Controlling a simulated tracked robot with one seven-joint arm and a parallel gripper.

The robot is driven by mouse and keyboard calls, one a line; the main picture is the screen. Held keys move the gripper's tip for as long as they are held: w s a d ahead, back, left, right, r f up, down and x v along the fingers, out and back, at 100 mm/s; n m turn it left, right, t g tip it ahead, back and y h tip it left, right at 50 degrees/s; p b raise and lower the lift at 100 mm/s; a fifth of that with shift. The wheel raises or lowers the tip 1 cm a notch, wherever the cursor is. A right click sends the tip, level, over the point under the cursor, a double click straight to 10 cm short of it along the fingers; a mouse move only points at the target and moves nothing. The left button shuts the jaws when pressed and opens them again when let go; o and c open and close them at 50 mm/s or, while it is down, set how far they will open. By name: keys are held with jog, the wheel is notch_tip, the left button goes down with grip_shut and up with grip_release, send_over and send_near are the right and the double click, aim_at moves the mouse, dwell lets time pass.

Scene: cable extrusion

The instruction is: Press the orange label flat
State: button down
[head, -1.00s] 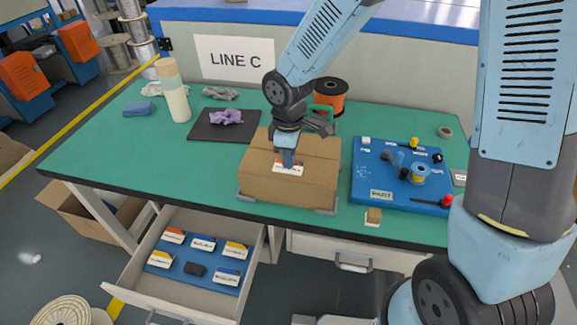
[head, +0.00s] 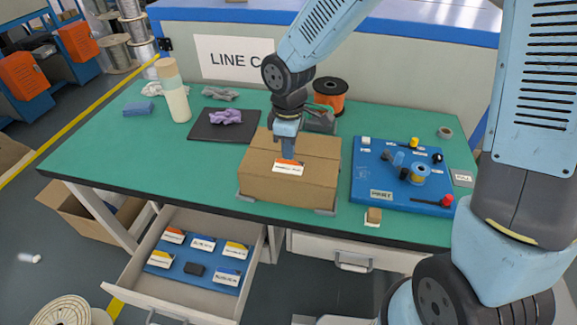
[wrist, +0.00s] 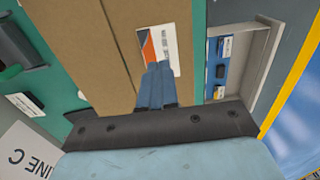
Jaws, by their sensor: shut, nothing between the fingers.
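A cardboard box (head: 262,186) sits on the green table. The orange-and-white label (head: 289,168) lies on the box, near the front edge of its top. My gripper (head: 289,156) is shut and empty, pointing down at the label's upper edge. In the wrist view, the shut fingertips (wrist: 158,68) overlap the lower part of the label (wrist: 160,46). I cannot tell whether they touch it. The label's far part looks flat from here, but the part behind the fingers is hidden.
An open drawer (head: 140,284) with several labels is at the front left. A blue board (head: 375,193) with pegs stands right of the box. A dark mat (head: 200,131) with a purple cloth and a bottle (head: 174,95) are at the left. An orange spool (head: 330,95) stands behind.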

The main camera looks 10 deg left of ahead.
aim_at(288, 167)
jog(key=shift+r, duration=2.35)
jog(key=shift+d+f+n+g+y, duration=0.1)
jog(key=shift+f+n+g+y, duration=0.2)
jog(key=shift+f+n, duration=1.25)
jog(key=shift+a+f+n+g+y, duration=0.15)
jog(key=shift+f+n+g, duration=0.35)
jog(key=shift+n, duration=1.95)
jog(key=shift+d+f+n+g+y, duration=0.15)
jog(key=shift+f+n+g+y, duration=0.1)
jog(key=shift+f+n, duration=1.4)
jog(key=shift+f+n, duration=0.25)
jog(key=shift+n, duration=0.1)
jog(key=shift+w+r, duration=0.1)
jog(key=s+a+v, duration=0.1)
jog(key=v, duration=0.6)
jog(key=shift+r, duration=0.55)
jog(key=shift+s+d, duration=0.1)
jog(key=shift+s, duration=0.05)
